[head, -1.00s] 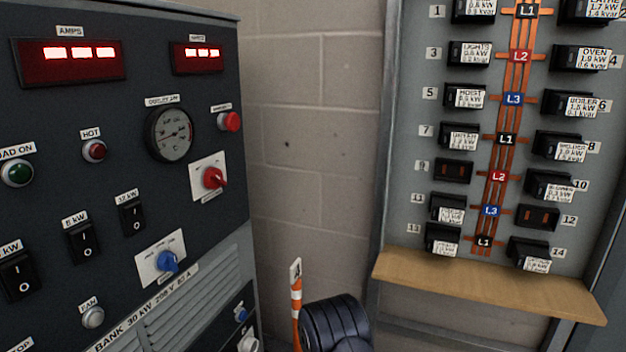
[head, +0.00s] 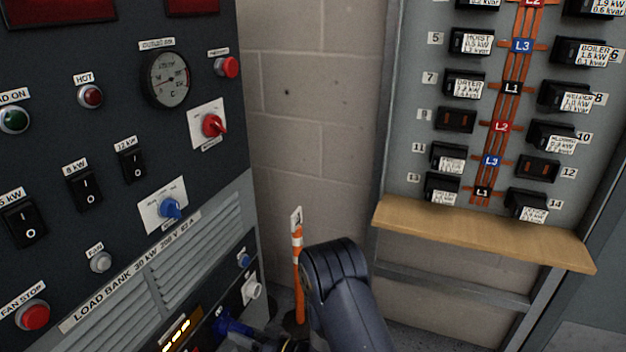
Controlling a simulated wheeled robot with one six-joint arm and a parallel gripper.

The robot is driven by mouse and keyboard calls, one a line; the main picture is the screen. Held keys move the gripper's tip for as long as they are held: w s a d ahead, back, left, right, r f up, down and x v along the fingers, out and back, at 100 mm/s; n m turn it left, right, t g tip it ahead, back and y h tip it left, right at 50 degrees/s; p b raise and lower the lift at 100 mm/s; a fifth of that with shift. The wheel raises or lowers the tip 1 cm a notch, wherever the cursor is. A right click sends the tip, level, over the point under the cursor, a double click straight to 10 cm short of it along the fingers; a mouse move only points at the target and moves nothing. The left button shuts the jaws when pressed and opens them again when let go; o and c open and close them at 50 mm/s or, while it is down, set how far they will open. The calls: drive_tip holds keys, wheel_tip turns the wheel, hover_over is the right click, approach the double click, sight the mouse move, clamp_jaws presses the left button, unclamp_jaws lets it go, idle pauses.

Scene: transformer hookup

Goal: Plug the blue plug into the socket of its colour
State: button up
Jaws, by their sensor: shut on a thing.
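A blue plug (head: 236,328) shows at the bottom edge of the head view, in front of the lower load bank panel. My gripper (head: 268,344) is at its right end, shut on it, mostly cut off by the frame edge. A small round blue fitting (head: 244,261), which looks like the blue socket, sits on the dark lower panel above the plug. The plug appears apart from the blue fitting; I cannot see the plug's tip clearly.
The load bank (head: 110,150) with switches and knobs fills the left. An orange-and-white post (head: 298,270) stands behind my arm. A breaker panel (head: 420,60) with a wooden shelf (head: 480,235) is at the right. Bare block wall (head: 310,120) lies between.

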drive_tip(key=shift+w+a+r, duration=0.15)
drive_tip(key=shift+a+r, duration=0.15)
drive_tip(key=shift+r, duration=0.1)
drive_tip(key=m, duration=0.5)
drive_tip(key=shift+m+p, duration=0.3)
drive_tip(key=shift+m, duration=0.1)
drive_tip(key=o, duration=1.3)
drive_tip(key=shift+c, duration=0.2)
drive_tip(key=shift+d, duration=0.1)
drive_tip(key=shift+f+v, duration=0.1)
drive_tip(key=shift+v, duration=1.2)
drive_tip(key=shift+f+v, duration=0.15)
drive_tip(key=shift+v, duration=1.1)
drive_tip(key=p+v, duration=0.2)
drive_tip(key=v, duration=0.9)
